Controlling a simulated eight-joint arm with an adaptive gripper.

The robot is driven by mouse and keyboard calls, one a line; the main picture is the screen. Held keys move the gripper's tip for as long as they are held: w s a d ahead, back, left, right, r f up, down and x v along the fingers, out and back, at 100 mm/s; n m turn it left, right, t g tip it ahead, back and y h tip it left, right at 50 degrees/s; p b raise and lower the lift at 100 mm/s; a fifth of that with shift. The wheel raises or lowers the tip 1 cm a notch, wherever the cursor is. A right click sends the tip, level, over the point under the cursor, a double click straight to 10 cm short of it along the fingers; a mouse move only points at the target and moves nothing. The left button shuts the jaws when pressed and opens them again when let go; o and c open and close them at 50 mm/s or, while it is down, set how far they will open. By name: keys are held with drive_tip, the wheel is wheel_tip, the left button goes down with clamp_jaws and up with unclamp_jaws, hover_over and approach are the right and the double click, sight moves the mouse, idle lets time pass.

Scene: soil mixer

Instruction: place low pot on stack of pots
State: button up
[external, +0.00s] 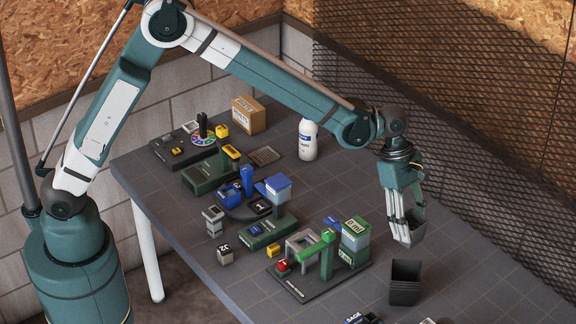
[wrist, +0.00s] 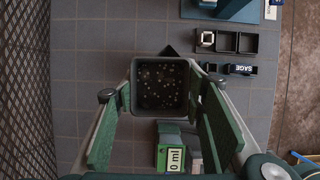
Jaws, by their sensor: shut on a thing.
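My gripper (external: 405,236) is shut on a square grey pot (external: 415,216), held in the air above the table. In the wrist view, the pot (wrist: 160,86) sits between the two green finger pads and has dark, speckled soil inside. The stack of pots (external: 404,284) is dark and square and stands upright on the table. It is below the held pot in the external view, with a visible gap between them. In the wrist view, only a dark corner (wrist: 172,49) shows past the held pot's rim; the rest is hidden.
A station with a green-lidded container (external: 355,233) stands left of the stack. A black tray marked SAGE (external: 362,318) is at the front edge. A white bottle (external: 308,139) and cardboard box (external: 248,114) stand farther back. A mesh wall (external: 480,150) runs along the right. Table right of the stack is clear.

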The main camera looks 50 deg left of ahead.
sight(411, 247)
drive_tip(key=shift+s+d+r+p, duration=0.1)
drive_tip(key=shift+s+d+r, duration=0.2)
drive_tip(key=shift+d, duration=0.2)
drive_tip(key=shift+s+d+r+p, duration=0.1)
drive_tip(key=shift+s+d+r, duration=0.05)
drive_tip(key=shift+s+d, duration=0.25)
drive_tip(key=shift+s+d+r+p, duration=0.1)
drive_tip(key=shift+s+d+r, duration=0.15)
drive_tip(key=shift+d, duration=0.3)
drive_tip(key=shift+f, duration=3.15)
drive_tip(key=shift+f, duration=1.9)
drive_tip(key=shift+f+b, duration=0.1)
drive_tip(key=shift+b, duration=0.2)
drive_tip(key=o, duration=0.9)
drive_tip(key=shift+c, duration=0.2)
